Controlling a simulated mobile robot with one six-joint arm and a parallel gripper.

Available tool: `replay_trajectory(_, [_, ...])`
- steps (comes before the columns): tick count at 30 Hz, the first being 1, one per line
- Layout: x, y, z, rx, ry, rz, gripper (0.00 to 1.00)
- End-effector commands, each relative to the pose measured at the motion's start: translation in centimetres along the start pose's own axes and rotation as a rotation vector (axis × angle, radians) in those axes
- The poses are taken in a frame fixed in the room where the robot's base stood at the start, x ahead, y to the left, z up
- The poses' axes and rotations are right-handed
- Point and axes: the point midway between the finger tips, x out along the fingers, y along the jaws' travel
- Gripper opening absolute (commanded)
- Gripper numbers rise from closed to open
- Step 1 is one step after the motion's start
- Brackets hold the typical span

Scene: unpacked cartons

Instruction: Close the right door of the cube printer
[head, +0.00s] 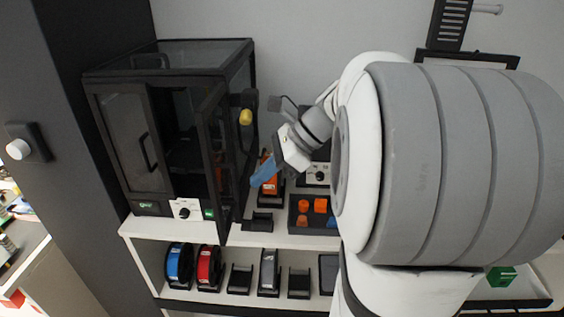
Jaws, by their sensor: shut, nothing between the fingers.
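The cube printer (205,57) is a black-framed box with clear panels, on the white shelf at left. Its left door (130,140) looks shut, with a dark curved handle. Its right door (212,160) stands open, swung outward and seen nearly edge-on, leaving the dark inside of the printer showing. My gripper (263,171), with blue fingertips, is shut and empty. It is to the right of the open door, pointing down and left; whether it touches the door cannot be told.
An orange item (271,183) stands just behind my gripper. A dark tray (295,228) with orange pieces is to the right. Blue (179,263) and red (208,266) spools sit on the lower shelf. A dark wall panel (75,130) borders the printer at left.

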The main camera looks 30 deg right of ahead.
Motion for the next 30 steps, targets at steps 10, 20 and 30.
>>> replay_trajectory(10, [1.4,0.0,1.4,0.0,0.0,0.0,0.0])
replay_trajectory(20, [1.4,0.0,1.4,0.002,0.0,-0.003,0.0])
replay_trajectory(30, [1.3,0.1,1.4,0.058,0.001,-0.058,0.0])
